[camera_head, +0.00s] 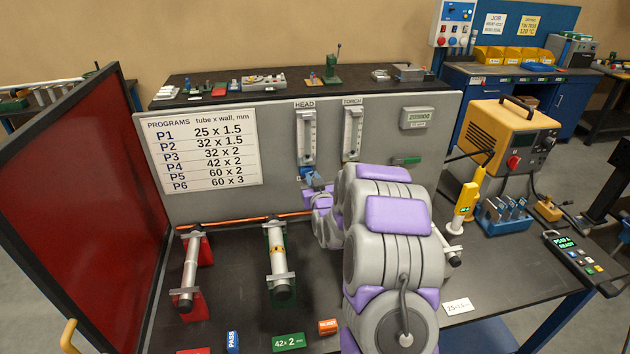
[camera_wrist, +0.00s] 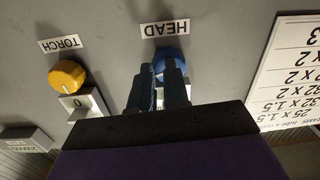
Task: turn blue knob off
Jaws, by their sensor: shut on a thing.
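The blue knob (camera_head: 305,172) sits on the grey panel below the HEAD flow tube (camera_head: 306,136). In the wrist view, which is upside down, the blue knob (camera_wrist: 171,58) shows just past my fingertips under the HEAD label (camera_wrist: 165,28). My gripper (camera_head: 313,181) reaches the panel at the knob. In the wrist view my gripper (camera_wrist: 172,72) has its two dark fingers on either side of the knob, shut on it. The fingers hide part of the knob, and its pointer cannot be made out.
A yellow knob (camera_wrist: 67,75) under the TORCH label (camera_wrist: 60,43) is close beside my gripper. The TORCH flow tube (camera_head: 352,133) stands right of the HEAD one. A programs chart (camera_head: 205,150) is on the panel's left. A copper tube (camera_head: 240,219) runs along the panel's foot.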

